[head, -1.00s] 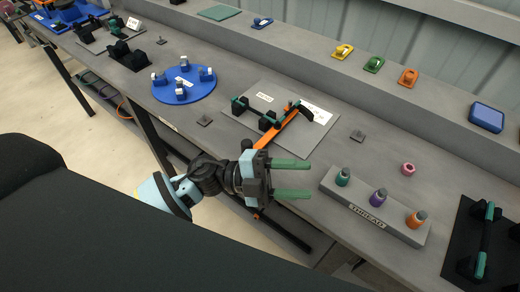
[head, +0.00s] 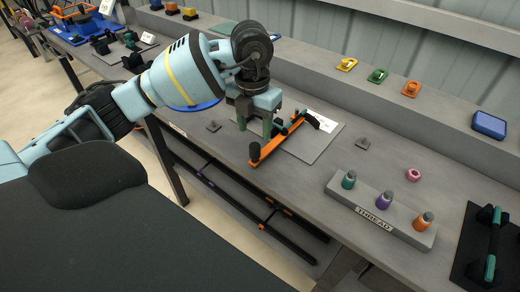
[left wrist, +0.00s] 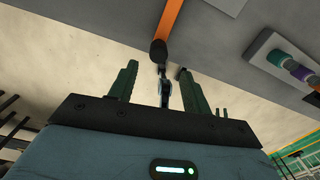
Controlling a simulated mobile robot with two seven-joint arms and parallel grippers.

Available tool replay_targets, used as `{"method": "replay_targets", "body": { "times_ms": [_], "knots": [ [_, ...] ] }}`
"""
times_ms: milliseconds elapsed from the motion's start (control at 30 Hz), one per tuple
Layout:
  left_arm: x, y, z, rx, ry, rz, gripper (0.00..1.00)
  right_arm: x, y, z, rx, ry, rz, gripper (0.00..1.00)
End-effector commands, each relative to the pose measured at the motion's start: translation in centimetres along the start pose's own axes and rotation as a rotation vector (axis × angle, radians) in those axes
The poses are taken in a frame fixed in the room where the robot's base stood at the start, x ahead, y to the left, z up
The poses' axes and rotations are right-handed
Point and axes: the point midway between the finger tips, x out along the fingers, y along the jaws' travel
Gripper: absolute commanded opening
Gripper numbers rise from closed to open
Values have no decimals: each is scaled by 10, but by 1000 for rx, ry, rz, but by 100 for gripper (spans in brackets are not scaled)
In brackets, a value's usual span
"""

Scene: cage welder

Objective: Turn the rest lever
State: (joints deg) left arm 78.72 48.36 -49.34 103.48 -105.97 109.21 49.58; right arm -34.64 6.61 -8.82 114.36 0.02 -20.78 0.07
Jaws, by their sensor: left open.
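The rest lever is an orange bar (head: 278,148) with a black knob (head: 254,149) on its near end, lying over a grey plate (head: 318,146) on the bench. Its far end meets dark and green fixture parts. My left gripper (head: 255,127) hangs fingers down over the bar near the knob, open and empty. In the left wrist view the knob (left wrist: 158,50) lies just beyond my left gripper (left wrist: 158,68), roughly between the fingertips, with the orange bar (left wrist: 172,18) running away from it. I cannot tell whether the fingers touch the bar. My right gripper is not in view.
A blue disc (head: 196,104) is partly behind my left arm. Bench around the THREAD block is mostly clear.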

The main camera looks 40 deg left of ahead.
Motion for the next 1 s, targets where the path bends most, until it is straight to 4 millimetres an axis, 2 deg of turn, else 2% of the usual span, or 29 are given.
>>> {"method": "replay_targets", "body": {
  "times_ms": [267,700,1000],
  "knots": [
    [4,3,0,-6,-1,12,49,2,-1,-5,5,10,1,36],
    [63,3,0,-4,0,9,49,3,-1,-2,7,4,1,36],
    [77,2,1,-4,-3,8,49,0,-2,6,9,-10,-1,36]
  ]
}}
